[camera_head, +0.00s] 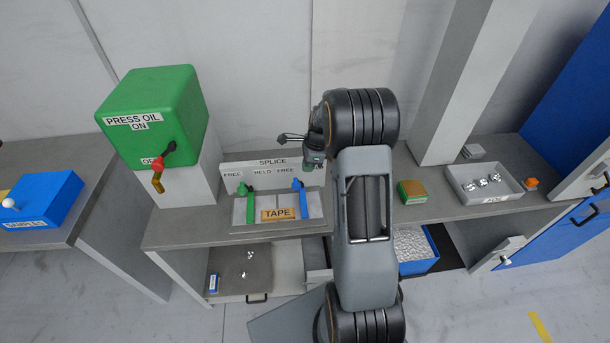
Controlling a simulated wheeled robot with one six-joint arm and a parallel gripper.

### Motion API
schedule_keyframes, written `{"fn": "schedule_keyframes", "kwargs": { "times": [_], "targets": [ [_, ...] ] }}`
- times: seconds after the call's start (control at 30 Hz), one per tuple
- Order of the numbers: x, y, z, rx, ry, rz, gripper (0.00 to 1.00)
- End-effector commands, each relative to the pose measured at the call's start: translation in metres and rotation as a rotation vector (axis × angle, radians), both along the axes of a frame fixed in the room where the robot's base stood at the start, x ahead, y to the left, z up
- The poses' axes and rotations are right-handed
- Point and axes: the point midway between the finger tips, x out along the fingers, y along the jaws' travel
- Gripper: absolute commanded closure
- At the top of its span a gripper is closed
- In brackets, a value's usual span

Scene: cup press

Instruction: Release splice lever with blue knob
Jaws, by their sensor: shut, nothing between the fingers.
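The splice unit (262,170) stands on the grey bench, with a panel reading SPLICE and FREE, HELD, FREE. The blue-knobbed lever (303,204) is on its right side, with its blue knob (297,184) at the upper end, below the right FREE label. A green-knobbed lever (249,206) is on the left side. A TAPE block (278,214) lies between the levers at the front. My gripper (282,139) is shut and empty, above and behind the panel, apart from both levers. My arm hides the bench right of the unit.
A green PRESS OIL box (155,105) with a red-knobbed lever (157,164) stands to the left. A blue SAMPLES box (42,205) is at far left. A grey tray (484,182) with shiny pieces and a green-brown block (412,191) are right of my arm.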

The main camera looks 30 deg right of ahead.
Motion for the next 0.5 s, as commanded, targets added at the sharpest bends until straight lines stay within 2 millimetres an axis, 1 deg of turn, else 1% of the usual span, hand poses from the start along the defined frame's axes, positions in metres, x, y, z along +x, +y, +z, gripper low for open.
{"fn": "schedule_keyframes", "kwargs": {
  "times": [0.1, 0.2, 0.33, 0.5],
  "targets": [
    [-0.001, -0.004, 0.021, -0.002, -0.003, -0.002, 1.0],
    [-0.001, -0.005, 0.036, -0.002, -0.004, -0.004, 1.0],
    [-0.002, -0.006, 0.049, 0.0, 0.0, -0.002, 1.0],
    [-0.002, -0.006, 0.059, -0.001, 0.0, -0.002, 1.0]
  ]
}}
